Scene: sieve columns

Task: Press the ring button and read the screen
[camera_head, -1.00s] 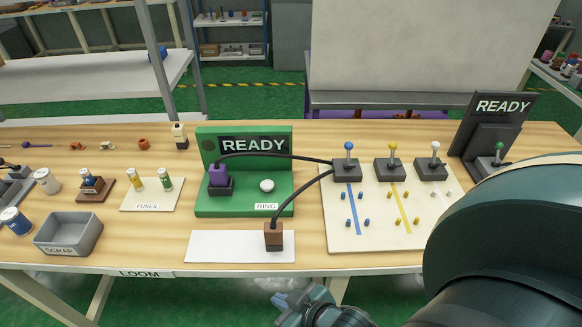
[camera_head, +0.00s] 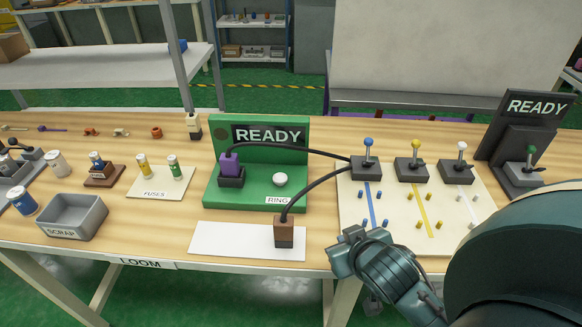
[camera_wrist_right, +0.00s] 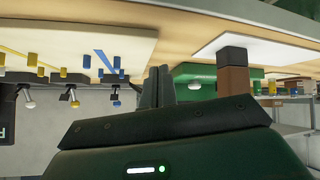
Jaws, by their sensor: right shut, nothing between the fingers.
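The green ring unit (camera_head: 212,198) stands on the table, with a RING label at its front. Its white round button (camera_head: 280,180) is uncovered. Its dark screen (camera_head: 268,135) reads READY. A purple plug (camera_head: 229,165) sits in a socket left of the button. My right gripper (camera_head: 352,248) is at the table's front edge, right of and nearer than the button, and apart from it. In the right wrist view its fingers (camera_wrist_right: 158,87) are shut and empty. My left gripper is out of view.
A brown plug (camera_head: 284,232) stands on a white strip (camera_head: 215,240), its cable arching back to the lever board (camera_head: 350,205). The board carries three levers and small pegs. A second READY screen (camera_head: 537,107) is at right. A scrap bin (camera_head: 72,232) and fuses board (camera_head: 160,192) are left.

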